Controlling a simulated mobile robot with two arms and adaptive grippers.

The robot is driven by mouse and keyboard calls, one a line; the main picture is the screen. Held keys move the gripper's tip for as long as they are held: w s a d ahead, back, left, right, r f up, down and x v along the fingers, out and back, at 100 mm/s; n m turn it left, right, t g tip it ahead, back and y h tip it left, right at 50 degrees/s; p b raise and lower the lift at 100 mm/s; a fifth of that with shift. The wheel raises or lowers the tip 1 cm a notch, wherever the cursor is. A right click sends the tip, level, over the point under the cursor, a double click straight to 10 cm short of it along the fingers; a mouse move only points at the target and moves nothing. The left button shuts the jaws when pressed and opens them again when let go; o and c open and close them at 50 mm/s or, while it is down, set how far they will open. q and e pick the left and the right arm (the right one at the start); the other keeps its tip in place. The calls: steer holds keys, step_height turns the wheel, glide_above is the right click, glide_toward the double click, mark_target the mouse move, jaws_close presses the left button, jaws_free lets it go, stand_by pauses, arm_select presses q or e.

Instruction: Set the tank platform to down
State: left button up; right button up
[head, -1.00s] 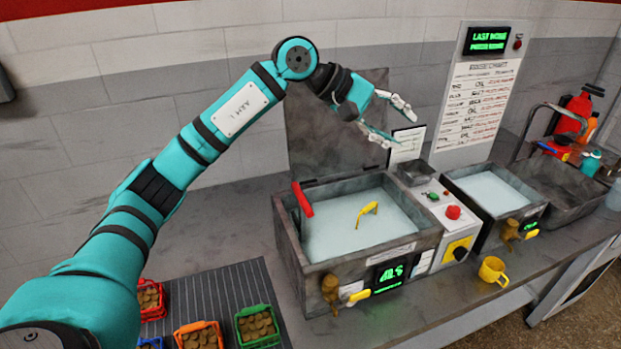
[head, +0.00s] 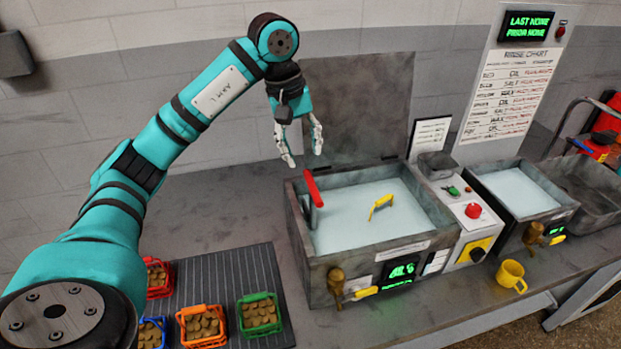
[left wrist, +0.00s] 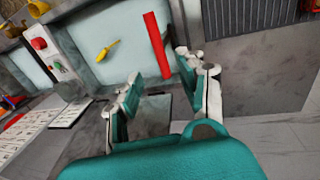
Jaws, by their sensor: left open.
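A grey tank (head: 433,241) full of pale liquid stands on the bench with its lid raised behind it. A red lever handle (head: 312,187) rises at the tank's left inner side, on a grey post. It also shows in the left wrist view (left wrist: 158,45), just beyond my fingers. A yellow handle (head: 381,206) sticks out of the liquid. My left gripper (head: 304,164) is open and empty, pointing down just above and behind the red handle; it also shows in the left wrist view (left wrist: 150,83). The platform under the liquid is hidden. My right gripper is not in view.
A control box with a red button (head: 473,210) stands between the tank and a second, smaller tank (head: 518,193). A yellow mug (head: 511,276) is at the front edge. Coloured baskets of brown pieces, such as a green one (head: 260,314), sit on a ribbed mat at the left.

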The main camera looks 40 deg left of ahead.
mark_target(311, 183)
arm_select(q)
steer(key=f, duration=0.2)
steer(key=f+p, duration=0.1)
steer(key=f, duration=0.1)
steer(key=w+d+f+p, duration=0.1)
steer(key=f, duration=0.2)
steer(key=shift+f, duration=0.1)
steer(key=shift+w+f, duration=0.15)
steer(key=shift+f, duration=0.45)
jaws_close()
